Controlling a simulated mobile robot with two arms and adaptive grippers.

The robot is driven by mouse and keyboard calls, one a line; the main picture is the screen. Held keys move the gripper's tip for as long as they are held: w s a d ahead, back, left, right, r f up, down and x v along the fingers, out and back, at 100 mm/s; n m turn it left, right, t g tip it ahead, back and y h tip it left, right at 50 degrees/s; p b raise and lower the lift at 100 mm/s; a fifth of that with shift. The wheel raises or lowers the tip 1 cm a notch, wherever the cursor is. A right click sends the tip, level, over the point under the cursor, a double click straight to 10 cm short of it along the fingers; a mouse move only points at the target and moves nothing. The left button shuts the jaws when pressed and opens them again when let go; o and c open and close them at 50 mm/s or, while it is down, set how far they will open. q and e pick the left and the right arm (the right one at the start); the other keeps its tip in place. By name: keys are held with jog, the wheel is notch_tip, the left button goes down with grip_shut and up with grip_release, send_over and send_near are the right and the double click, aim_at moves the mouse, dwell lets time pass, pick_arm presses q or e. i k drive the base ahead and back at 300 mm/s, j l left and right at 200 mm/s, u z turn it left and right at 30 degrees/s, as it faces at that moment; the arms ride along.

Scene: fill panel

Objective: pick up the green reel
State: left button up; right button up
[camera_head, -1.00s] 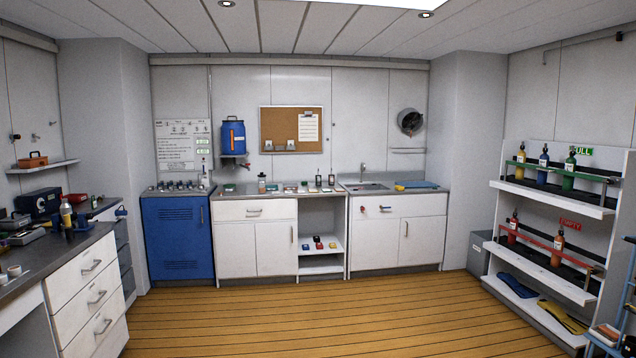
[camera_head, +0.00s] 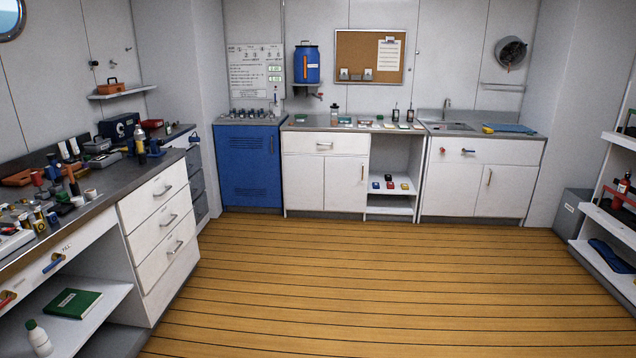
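I cannot make out a green reel for certain. The left bench (camera_head: 105,203) holds many small items, too small and crowded to identify one as the reel. A small green item (camera_head: 301,118) lies on the far counter (camera_head: 350,122), and its shape is unclear. Neither of my grippers is in view.
A green book (camera_head: 73,303) and a white bottle (camera_head: 38,338) are on the shelf under the left bench. A blue cabinet (camera_head: 250,165) stands at the back. A rack (camera_head: 607,225) stands at right. The plank floor (camera_head: 370,280) between is clear.

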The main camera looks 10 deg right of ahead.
aim_at(396, 114)
jog(key=i+l+z, duration=0.4)
jog(key=i, duration=0.5)
jog(key=i+z, duration=0.4)
jog(key=i, duration=2.3)
jog(key=i+l+u, duration=0.15)
jog(key=i, duration=0.4)
jog(key=i+l+u, duration=0.1)
jog(key=i, duration=0.5)
jog(key=i+l+u, duration=0.15)
jog(key=i, duration=0.4)
